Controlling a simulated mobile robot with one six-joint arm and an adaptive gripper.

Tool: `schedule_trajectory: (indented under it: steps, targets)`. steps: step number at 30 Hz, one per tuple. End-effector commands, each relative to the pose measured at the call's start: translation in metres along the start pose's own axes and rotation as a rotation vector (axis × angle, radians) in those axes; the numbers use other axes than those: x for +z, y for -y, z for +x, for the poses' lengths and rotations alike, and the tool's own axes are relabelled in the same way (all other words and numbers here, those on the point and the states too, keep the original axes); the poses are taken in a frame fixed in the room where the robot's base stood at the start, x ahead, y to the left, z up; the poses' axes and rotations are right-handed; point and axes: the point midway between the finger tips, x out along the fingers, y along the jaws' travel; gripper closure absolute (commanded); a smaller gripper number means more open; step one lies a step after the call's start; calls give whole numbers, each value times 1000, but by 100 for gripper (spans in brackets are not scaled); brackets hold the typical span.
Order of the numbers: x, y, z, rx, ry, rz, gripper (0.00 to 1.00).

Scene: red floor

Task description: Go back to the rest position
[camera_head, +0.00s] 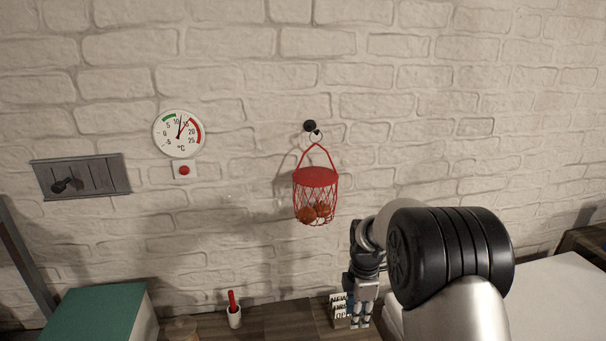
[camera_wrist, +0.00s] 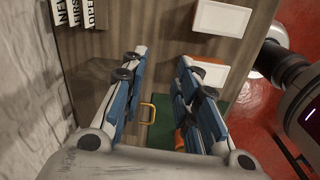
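My gripper (camera_head: 361,314) hangs fingers-down at the lower right of the head view, in front of the wall and over the wooden surface. In the wrist view my gripper (camera_wrist: 162,58) has its two blue-padded fingers spread apart, with no object visible between them. Its fingertips are close to the lettered cards (camera_head: 339,308) in the head view. Whether they touch the cards or the surface I cannot tell. The upper arm hides part of the scene on the right.
A red net basket (camera_head: 316,178) with orange balls hangs from a wall hook. A dial (camera_head: 179,134), red button (camera_head: 184,170) and lever panel (camera_head: 82,176) are on the wall. A white cup (camera_head: 234,318) holds something red. A green-topped box (camera_head: 97,312) stands left.

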Motion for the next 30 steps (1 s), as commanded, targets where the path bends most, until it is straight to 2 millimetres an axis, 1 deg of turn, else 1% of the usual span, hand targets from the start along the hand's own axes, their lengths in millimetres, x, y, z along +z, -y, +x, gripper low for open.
schedule_trajectory:
  steps: [1,5,8,11,12,14,15,17,18,20,22,23,24,26,27,30]
  targets:
    - [0,5,-10,7,1,32,72]
    - [-1,17,-40,30,1,134,72]
    - [-2,29,-66,52,-1,225,72]
    - [-4,48,-96,79,-6,340,72]
    - [-5,57,-110,94,-10,394,72]
    - [-6,75,-131,116,-18,488,72]
    - [-7,88,-145,132,-24,556,72]
    - [-9,110,-164,154,-37,661,72]
    - [-11,126,-174,169,-47,730,72]
    - [-13,149,-188,191,-64,835,72]
    - [-15,176,-202,216,-88,956,72]
    - [-16,188,-206,226,-99,1008,72]
    - [-18,205,-210,239,-114,1077,72]
    - [-20,229,-215,258,-140,1180,72]
    - [-21,244,-216,269,-158,1247,72]
    - [-24,278,-216,291,-203,1398,72]
